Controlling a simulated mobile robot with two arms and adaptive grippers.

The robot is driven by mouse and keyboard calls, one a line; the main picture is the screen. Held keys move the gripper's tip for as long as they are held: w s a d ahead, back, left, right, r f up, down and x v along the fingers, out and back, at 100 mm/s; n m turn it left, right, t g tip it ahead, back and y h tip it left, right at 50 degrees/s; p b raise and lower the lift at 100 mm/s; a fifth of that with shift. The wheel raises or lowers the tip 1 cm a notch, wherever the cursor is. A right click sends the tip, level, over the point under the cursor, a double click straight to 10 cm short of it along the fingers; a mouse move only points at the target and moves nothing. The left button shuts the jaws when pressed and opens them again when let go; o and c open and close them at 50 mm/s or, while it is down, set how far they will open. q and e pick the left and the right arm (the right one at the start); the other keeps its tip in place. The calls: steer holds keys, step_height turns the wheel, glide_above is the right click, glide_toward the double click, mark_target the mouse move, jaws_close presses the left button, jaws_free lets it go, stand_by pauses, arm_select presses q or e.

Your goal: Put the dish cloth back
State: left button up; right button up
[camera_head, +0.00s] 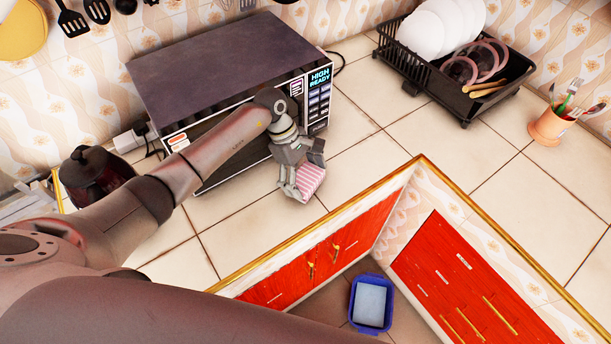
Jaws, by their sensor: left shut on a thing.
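The dish cloth (311,179) is pink and white striped. My left gripper (300,187) is shut on it, in front of the microwave's right side and over the tiled counter near its front edge. I cannot tell whether the cloth touches the counter. Part of the cloth is hidden by the gripper fingers. My right gripper is not in view.
A microwave (215,75) stands behind my left arm. A dark kettle (92,176) is at the left. A blue bin (371,303) stands on the floor below.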

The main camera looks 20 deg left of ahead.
arm_select(q)
steer(key=shift+f, duration=0.85)
steer(key=o, duration=0.7)
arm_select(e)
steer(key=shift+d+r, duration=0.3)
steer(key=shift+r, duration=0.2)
arm_select(q)
steer(key=shift+p, duration=0.3)
steer(key=shift+w+a+r+b, duration=0.1)
steer(key=shift+a+r+b, duration=0.15)
steer(key=shift+r, duration=0.2)
steer(key=b+v, duration=0.3)
steer(key=v, duration=0.8)
steer(key=shift+r, duration=0.15)
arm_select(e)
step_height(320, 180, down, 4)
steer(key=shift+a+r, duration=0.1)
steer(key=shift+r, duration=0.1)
